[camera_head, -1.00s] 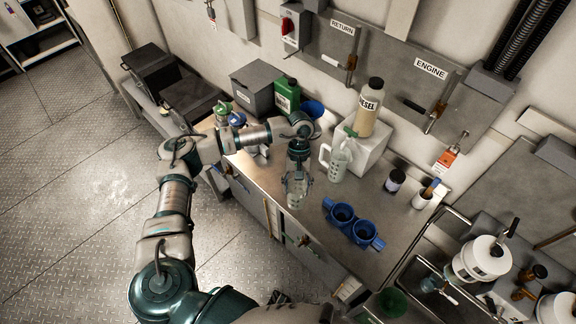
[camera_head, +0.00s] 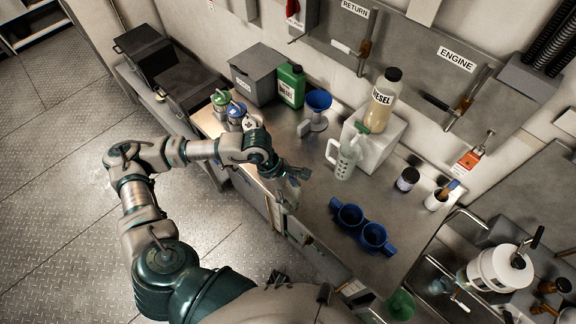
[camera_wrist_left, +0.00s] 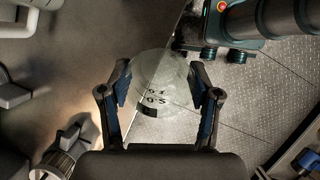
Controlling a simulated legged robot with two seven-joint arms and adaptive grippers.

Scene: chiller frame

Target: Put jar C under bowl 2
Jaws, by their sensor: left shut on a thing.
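My left gripper (camera_head: 290,188) is over the front edge of the steel bench, left of the blue bowls. In the left wrist view, its fingers (camera_wrist_left: 158,88) are shut on a clear jar (camera_wrist_left: 158,72) with black markings, which I cannot read surely. The jar barely shows in the head view. Two joined blue bowls stand on the bench: a left one (camera_head: 350,217) and a right one (camera_head: 374,237). I see no numbers on them, so I cannot tell which is bowl 2. My right gripper is not in view.
A clear jug (camera_head: 347,160) stands before a white block (camera_head: 378,145) bearing a diesel bottle (camera_head: 382,103). A blue funnel (camera_head: 318,106), green can (camera_head: 291,86) and small green and blue canisters (camera_head: 236,112) stand at the back left. A dark-lidded jar (camera_head: 408,180) is right of the jug.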

